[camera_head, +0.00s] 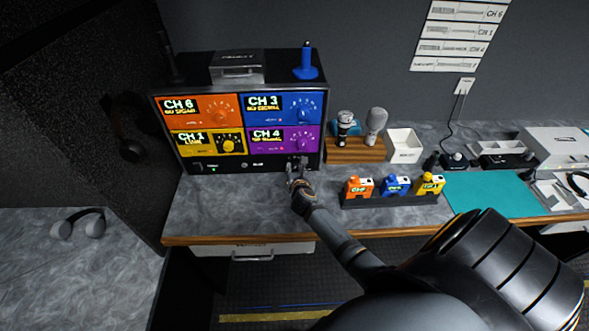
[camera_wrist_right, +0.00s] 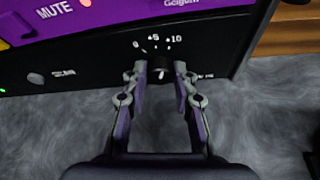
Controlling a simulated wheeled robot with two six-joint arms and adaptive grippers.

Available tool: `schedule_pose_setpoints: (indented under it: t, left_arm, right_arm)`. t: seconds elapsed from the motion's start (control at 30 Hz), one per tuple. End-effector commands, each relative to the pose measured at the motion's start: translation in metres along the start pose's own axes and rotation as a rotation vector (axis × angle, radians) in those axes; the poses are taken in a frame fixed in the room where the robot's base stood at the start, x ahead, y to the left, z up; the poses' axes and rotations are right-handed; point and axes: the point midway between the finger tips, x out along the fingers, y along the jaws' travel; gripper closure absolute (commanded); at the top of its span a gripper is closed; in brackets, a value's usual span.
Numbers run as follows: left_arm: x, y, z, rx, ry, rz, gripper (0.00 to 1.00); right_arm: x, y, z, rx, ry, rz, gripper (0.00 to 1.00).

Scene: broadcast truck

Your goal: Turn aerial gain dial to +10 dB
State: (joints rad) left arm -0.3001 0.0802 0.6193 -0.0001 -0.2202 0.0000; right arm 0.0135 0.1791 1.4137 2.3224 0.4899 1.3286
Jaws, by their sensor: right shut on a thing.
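The aerial gain dial (camera_wrist_right: 160,73) is a small black knob with a white pointer mark on the black lower strip of the receiver rack. Its scale shows 0, +5 and +10 in an arc above it. The mark stands roughly upright, nearest +5; its exact setting is hard to read. My right gripper (camera_wrist_right: 159,78) is shut on the dial, one finger at each side. In the head view, my right gripper (camera_head: 297,172) is at the rack's lower right, largely hiding the dial. My left gripper is not in view.
The rack (camera_head: 257,167) has orange, blue, yellow and purple channel panels above the strip. A charger tray (camera_head: 390,200) with orange, blue and yellow packs stands to the right of my gripper. A wooden stand (camera_head: 355,151) holds microphones. The grey counter (camera_head: 230,210) is clear at front left.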

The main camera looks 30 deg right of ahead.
Motion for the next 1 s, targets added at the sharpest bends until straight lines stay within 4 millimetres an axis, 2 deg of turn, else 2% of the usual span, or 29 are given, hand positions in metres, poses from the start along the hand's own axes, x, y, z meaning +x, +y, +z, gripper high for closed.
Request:
schedule_pose_setpoints:
  t: [0.3,0.83,0.87,1.0]
  left_arm:
    - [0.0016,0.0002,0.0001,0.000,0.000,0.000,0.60]
    - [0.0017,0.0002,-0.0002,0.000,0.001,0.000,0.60]
    - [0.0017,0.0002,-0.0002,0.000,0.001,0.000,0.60]
    - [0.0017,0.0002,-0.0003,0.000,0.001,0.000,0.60]
  right_arm:
    - [0.0001,-0.0012,0.0001,0.103,-0.001,0.043,1.00]
    - [0.0001,-0.0013,0.0002,0.123,-0.001,0.051,1.00]
    - [0.0001,-0.0013,0.0003,0.123,-0.001,0.051,0.71]
    - [0.0001,-0.0013,0.0002,0.122,-0.001,0.051,0.52]
